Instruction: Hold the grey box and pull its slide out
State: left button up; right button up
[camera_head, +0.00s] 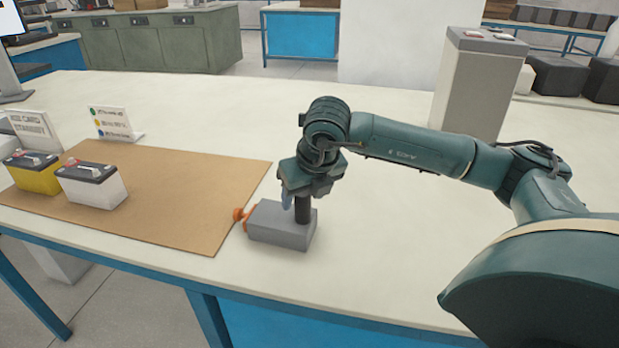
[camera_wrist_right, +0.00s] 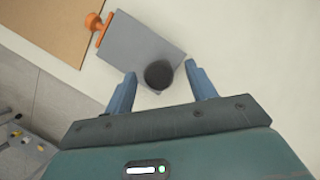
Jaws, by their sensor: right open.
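The grey box (camera_head: 282,228) lies on the white table just right of the brown mat. An orange T-shaped handle (camera_head: 240,215) sticks out of its left end; it also shows in the wrist view (camera_wrist_right: 97,27). A dark round post (camera_head: 303,210) stands upright on the box near its right end. My right gripper (camera_head: 297,196) is above that end, pointing down. In the wrist view its blue fingers (camera_wrist_right: 160,70) are apart, with the post (camera_wrist_right: 159,75) between their tips and gaps on both sides. The slide inside the box is hidden. My left gripper is not in view.
The brown mat (camera_head: 190,215) holds a yellow battery (camera_head: 36,178) and a white battery (camera_head: 95,188). Two small signs (camera_head: 112,123) stand behind them. A tall grey box (camera_head: 478,85) stands at the back right. The table's front edge is close to the grey box.

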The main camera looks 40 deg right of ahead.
aim_at(282, 212)
jog(key=shift+x, duration=1.6)
jog(key=shift+c, duration=0.6)
grip_shut()
